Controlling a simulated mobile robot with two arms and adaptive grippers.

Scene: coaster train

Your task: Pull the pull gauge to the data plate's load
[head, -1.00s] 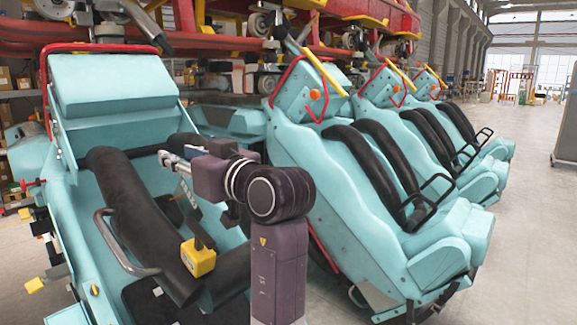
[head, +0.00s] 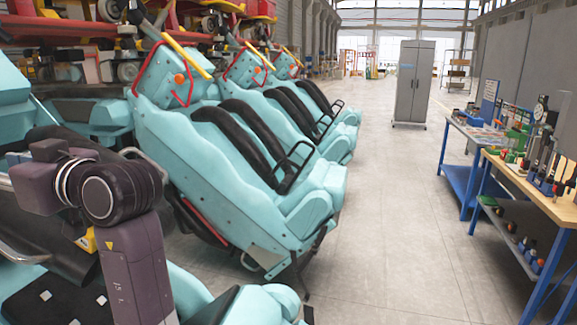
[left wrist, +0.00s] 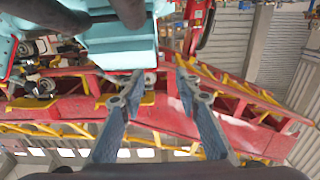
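My left arm shows at the left of the head view. Its gripper is near the left edge and largely out of sight there, beside the front teal car. In the left wrist view the left gripper (left wrist: 157,90) is open and empty, with its two fingers spread wide. My right gripper is not in view. A small yellow block (head: 86,241) shows partly behind my left arm at the front car's black restraint (head: 60,262); I cannot tell whether it is the pull gauge. I cannot make out a data plate.
More teal cars (head: 240,180) with black restraints stand in a row. A wooden-topped workbench (head: 545,205) with tools, a stand with a round dial (head: 541,105) and a blue bench (head: 455,170) line the right. A grey cabinet (head: 413,85) stands behind. The floor between is clear.

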